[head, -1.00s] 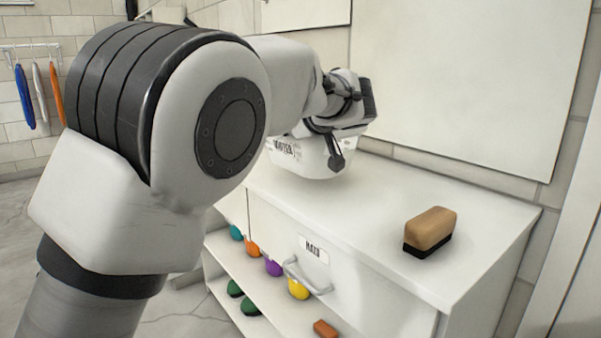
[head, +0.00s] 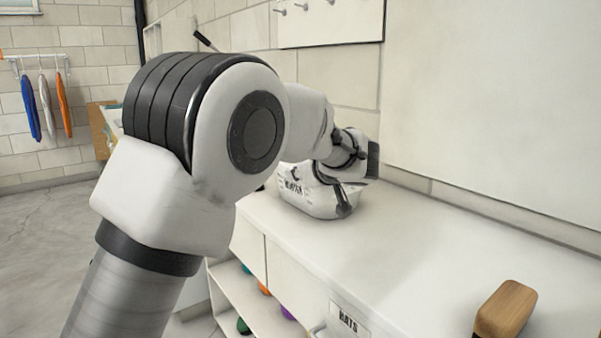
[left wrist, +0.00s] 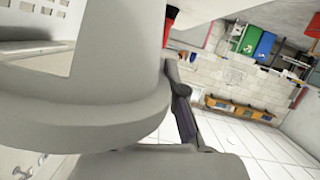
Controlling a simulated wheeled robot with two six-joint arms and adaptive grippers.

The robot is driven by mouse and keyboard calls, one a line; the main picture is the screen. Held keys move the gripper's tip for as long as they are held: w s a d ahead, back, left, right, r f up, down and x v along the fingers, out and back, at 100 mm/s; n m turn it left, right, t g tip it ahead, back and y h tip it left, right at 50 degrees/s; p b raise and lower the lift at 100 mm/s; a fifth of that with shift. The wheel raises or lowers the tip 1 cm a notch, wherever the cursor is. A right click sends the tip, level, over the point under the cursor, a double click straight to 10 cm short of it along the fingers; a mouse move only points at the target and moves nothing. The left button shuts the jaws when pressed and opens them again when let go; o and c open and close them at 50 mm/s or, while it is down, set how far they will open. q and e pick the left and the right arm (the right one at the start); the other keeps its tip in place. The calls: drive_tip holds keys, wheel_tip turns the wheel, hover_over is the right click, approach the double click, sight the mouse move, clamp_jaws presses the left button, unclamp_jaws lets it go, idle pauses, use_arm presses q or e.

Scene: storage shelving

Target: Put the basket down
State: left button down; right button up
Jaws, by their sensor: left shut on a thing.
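The white basket (head: 308,198), with dark lettering on its side, is at the far part of the white cabinet top (head: 400,246) in the head view. Its base looks at or just above the surface; I cannot tell whether it touches. My left gripper (head: 345,196) is shut on the basket at its near right side. In the left wrist view the basket's pale wall (left wrist: 85,110) fills the left and middle, with one dark finger beside it. My right gripper is out of view.
A wooden-backed brush (head: 506,309) lies near the front right of the cabinet top. Between brush and basket the top is clear. A wall with a white board stands behind. Shelves with colored items are below. Blue, white and orange things (head: 46,105) hang at far left.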

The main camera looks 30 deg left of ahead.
use_arm(q)
drive_tip(key=shift+f+b, duration=0.1)
drive_tip(key=shift+b, duration=0.25)
drive_tip(key=c, duration=1.3)
unclamp_jaws()
drive_tip(key=shift+r+p, duration=0.2)
drive_tip(key=shift+p, duration=0.1)
drive_tip(key=v, duration=1.2)
